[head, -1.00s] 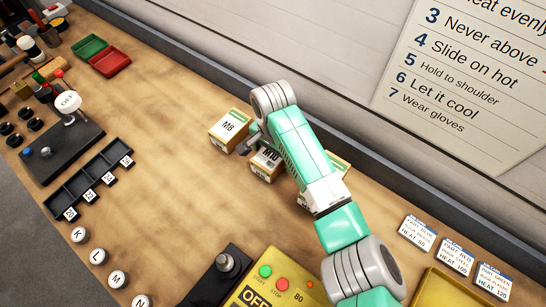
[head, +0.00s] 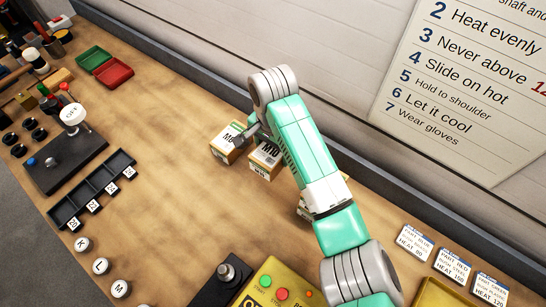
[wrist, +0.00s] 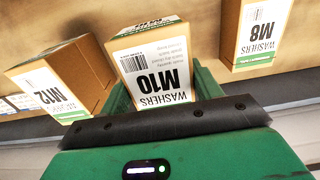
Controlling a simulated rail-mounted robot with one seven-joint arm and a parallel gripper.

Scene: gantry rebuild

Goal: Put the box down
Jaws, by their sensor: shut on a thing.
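The M10 washers box (head: 262,166), tan with a white and green label, is in my gripper (head: 256,137). The wrist view shows its M10 label (wrist: 156,75) between the green fingers (wrist: 122,98). My gripper is shut on it. In the head view it is close beside the M8 box (head: 222,150), on that box's right. I cannot tell whether its underside touches the bench (head: 170,170).
The M8 box (wrist: 262,35) is at right in the wrist view, the M12 box (wrist: 85,65) at left. My arm mostly hides a box (head: 304,213) in the head view. A wall is behind the bench. Bench left of the M8 box is clear.

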